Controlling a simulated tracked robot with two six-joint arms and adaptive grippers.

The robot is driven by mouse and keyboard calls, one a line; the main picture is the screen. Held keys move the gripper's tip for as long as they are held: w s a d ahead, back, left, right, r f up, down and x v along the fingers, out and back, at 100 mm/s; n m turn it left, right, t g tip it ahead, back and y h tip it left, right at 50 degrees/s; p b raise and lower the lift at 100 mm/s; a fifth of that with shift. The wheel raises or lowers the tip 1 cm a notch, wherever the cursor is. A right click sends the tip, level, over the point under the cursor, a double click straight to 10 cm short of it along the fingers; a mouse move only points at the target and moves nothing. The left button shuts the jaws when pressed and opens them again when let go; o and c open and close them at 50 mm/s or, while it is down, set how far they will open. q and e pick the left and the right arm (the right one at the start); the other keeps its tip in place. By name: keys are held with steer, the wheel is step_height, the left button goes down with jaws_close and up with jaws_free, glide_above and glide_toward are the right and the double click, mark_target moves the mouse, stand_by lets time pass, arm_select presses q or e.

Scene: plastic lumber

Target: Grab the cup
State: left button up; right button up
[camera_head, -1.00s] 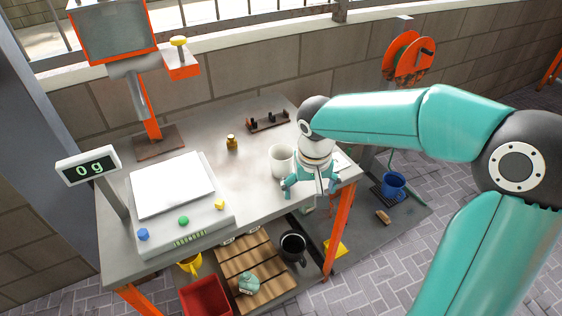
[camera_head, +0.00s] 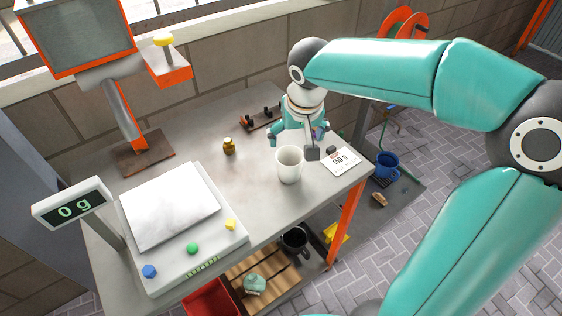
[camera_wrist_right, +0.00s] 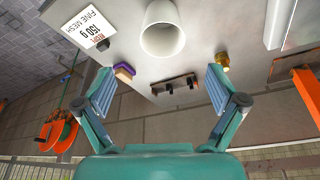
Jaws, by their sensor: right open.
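A white cup (camera_head: 289,165) stands upright on the grey table (camera_head: 262,200), near its front right part. My right gripper (camera_head: 298,138) is just behind the cup in the head view, with its fingers spread. In the right wrist view, the cup (camera_wrist_right: 160,32) shows its open, empty-looking mouth at the top centre. There the open right gripper (camera_wrist_right: 158,84) has nothing between its fingers, and the cup lies beyond the fingertips, apart from them. My left gripper is not in view.
A scale (camera_head: 170,210) with a 0 g display (camera_head: 73,207) stands at the left.

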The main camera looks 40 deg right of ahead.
glide_toward(291, 158)
steer(key=f, duration=0.2)
steer(key=a+f, duration=0.1)
steer(key=f, duration=0.2)
steer(key=shift+s+a, duration=0.15)
steer(key=shift+s, duration=0.05)
steer(key=shift+p+x, duration=0.5)
steer(key=shift+x, duration=2.1)
steer(key=shift+w, duration=0.15)
steer(key=c, duration=0.7)
